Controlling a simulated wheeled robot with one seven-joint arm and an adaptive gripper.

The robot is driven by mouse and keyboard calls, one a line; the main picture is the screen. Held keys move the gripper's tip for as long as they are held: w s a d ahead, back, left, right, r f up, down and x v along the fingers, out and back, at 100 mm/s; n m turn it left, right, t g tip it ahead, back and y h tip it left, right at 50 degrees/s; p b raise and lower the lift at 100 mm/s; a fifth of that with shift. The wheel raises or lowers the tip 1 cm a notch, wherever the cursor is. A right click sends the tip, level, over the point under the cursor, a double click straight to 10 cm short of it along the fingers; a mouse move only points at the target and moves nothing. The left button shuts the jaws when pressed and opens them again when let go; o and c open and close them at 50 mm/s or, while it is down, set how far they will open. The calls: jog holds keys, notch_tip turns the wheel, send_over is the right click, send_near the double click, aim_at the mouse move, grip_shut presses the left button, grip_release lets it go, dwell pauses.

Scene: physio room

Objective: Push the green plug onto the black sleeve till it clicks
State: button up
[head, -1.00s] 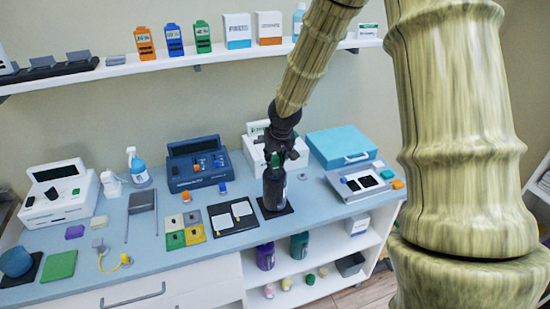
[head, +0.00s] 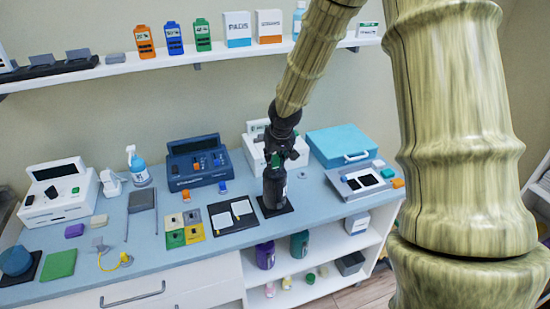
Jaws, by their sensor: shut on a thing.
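A black, bottle-like sleeve (head: 274,190) with a pale label on its side stands upright on a dark square mat (head: 289,206) on the blue worktop. My gripper (head: 277,157) points down right above it, shut on the green plug (head: 275,161). Only a small patch of green shows between the dark fingers. The plug is at the top of the sleeve and in line with it. The fingers hide the joint, so I cannot tell whether the plug is fully seated.
A white device (head: 256,150) stands close behind my gripper. A dark blue console (head: 197,163) is to the left, and a teal case (head: 341,147) and a grey device (head: 358,182) are to the right. A dark tray with white pads (head: 232,217) lies just left of the mat.

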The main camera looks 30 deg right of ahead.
jog(key=shift+f+b, duration=0.6)
jog(key=shift+f, duration=0.25)
dwell(0.7)
jog(key=shift+s+f, duration=0.1)
jog(key=shift+f, duration=0.05)
dwell(2.5)
jog(key=shift+p, duration=0.55)
dwell(2.2)
jog(key=o, duration=0.9)
